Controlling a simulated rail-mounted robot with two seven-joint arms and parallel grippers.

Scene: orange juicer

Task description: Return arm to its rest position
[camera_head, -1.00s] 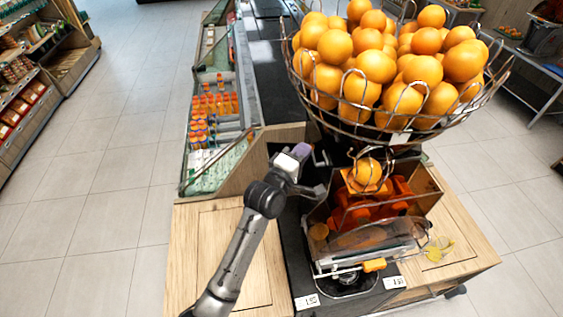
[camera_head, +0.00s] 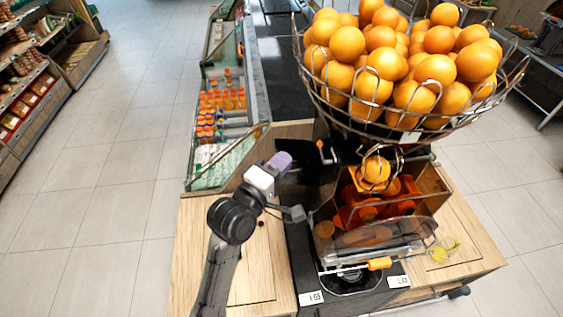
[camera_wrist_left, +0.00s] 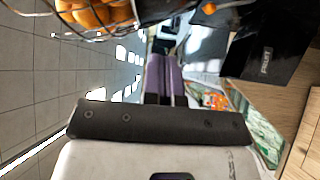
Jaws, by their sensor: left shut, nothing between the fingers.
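My left gripper (camera_head: 281,162) is shut and empty. In the head view it is left of the orange juicer (camera_head: 375,215), above the wooden counter, with clear space between it and the juicer. In the left wrist view its two purple fingers (camera_wrist_left: 161,80) lie together with nothing between them. The juicer has a clear front cover and orange inner parts, with one orange (camera_head: 375,169) at its feed. My right gripper shows in neither view.
A wire basket (camera_head: 420,137) heaped with oranges stands above the juicer. A chilled case with juice bottles (camera_head: 222,100) is behind and left of my gripper. The wooden counter (camera_head: 190,240) is bare at the left. Open tiled floor lies further left.

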